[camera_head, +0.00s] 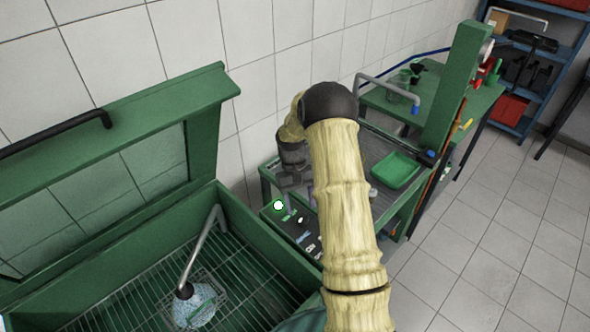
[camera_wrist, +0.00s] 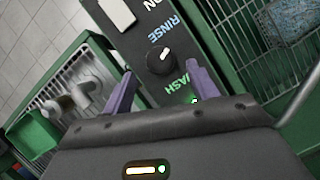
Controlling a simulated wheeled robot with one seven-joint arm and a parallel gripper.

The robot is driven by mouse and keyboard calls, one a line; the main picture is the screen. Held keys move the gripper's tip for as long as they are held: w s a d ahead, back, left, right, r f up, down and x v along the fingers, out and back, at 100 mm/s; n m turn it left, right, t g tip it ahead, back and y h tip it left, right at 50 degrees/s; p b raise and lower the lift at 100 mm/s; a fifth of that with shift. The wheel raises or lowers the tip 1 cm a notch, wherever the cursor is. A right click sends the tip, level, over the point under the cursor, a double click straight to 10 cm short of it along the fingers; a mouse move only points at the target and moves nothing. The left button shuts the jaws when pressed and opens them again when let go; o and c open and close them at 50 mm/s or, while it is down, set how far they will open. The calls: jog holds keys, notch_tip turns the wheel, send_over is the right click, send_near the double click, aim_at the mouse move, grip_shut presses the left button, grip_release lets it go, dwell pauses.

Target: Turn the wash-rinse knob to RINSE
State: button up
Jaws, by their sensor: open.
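The wash-rinse knob (camera_wrist: 160,59) is a round black dial with a short white mark, on a dark panel. The label RINSE is printed on one side of it and WASH on the other, beside a lit green lamp. I cannot tell exactly which label the mark points to. My gripper (camera_wrist: 161,70) is open, with its two purple fingers apart on either side of the knob in the picture. No contact with the knob is visible. In the head view the dark control panel (camera_head: 300,234) shows beside the washer, partly behind my arm.
A green parts washer (camera_head: 255,235) with raised lid, wire rack and bent pipe stands at left. A blue-white mesh part (camera_head: 194,306) lies on the rack. A green tray (camera_head: 396,170) sits on the bench behind my arm. A white switch (camera_wrist: 118,13) is near the knob.

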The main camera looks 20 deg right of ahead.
jog(key=b+v, duration=0.2)
jog(key=v, duration=1.2)
jog(key=shift+w, duration=0.1)
jog(key=s+a+t, duration=0.3)
jog(key=s+a, duration=0.2)
jog(key=s, duration=0.6)
jog(key=s+a+t, duration=0.4)
jog(key=s+a, duration=0.1)
jog(key=s, duration=0.7)
jog(key=shift+a+f, duration=0.15)
jog(key=shift+f, duration=0.25)
